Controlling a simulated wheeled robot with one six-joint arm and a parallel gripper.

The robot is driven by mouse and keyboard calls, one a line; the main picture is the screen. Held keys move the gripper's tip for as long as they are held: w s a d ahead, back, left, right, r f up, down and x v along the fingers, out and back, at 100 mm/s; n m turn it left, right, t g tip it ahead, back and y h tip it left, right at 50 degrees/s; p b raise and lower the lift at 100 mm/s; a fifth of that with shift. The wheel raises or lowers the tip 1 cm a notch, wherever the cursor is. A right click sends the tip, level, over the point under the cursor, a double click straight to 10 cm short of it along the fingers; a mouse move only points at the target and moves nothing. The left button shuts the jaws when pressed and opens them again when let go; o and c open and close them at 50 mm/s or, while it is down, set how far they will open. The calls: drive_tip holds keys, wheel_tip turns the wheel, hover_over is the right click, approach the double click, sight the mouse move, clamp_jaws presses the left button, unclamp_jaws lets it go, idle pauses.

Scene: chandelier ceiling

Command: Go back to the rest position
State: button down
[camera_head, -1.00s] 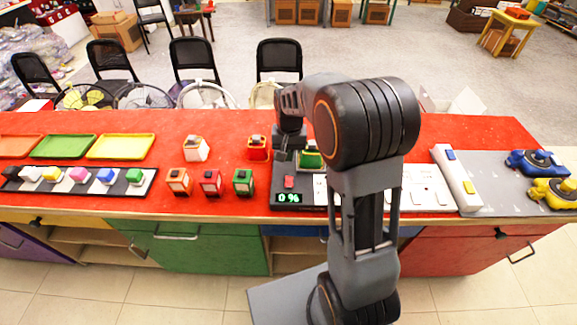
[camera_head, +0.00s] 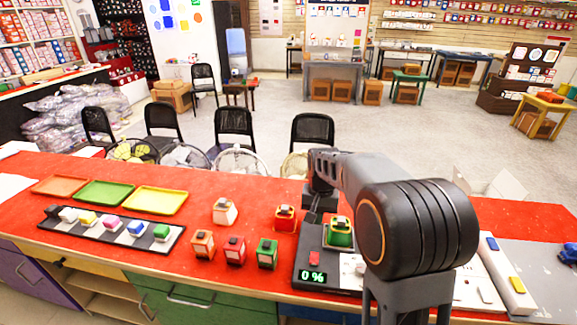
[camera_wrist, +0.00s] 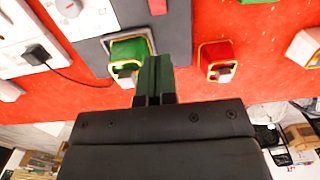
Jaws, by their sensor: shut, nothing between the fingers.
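My gripper (camera_wrist: 154,80) is shut and empty in the wrist view, with its dark fingers together. A green lantern-like block (camera_wrist: 128,52) sits in a grey holder just beside the fingertips in that picture; I cannot tell whether they touch. In the head view my arm reaches over the red counter (camera_head: 270,190), and my gripper (camera_head: 312,215) is a small dark shape above the grey panel, left of the green block (camera_head: 339,232). The panel (camera_head: 308,262) has a red button (camera_head: 314,259) and a display reading 0 %.
A red block (camera_head: 285,218) stands just left of the panel, with white, orange, red and green blocks further left. Coloured trays (camera_head: 155,201) and a strip of small blocks (camera_head: 112,228) lie on the left. A white switch unit (camera_head: 505,275) is at right. Black chairs stand behind.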

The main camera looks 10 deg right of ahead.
drive_tip(key=s+a+r+n+t, duration=0.1)
drive_tip(key=s+r+n+t, duration=0.1)
drive_tip(key=s, duration=0.6)
drive_tip(key=s+r+n+t, duration=0.2)
drive_tip(key=s, duration=0.7)
drive_tip(key=shift+s+a+r+t, duration=0.25)
drive_tip(key=shift+a+t, duration=0.05)
drive_tip(key=shift+a, duration=0.05)
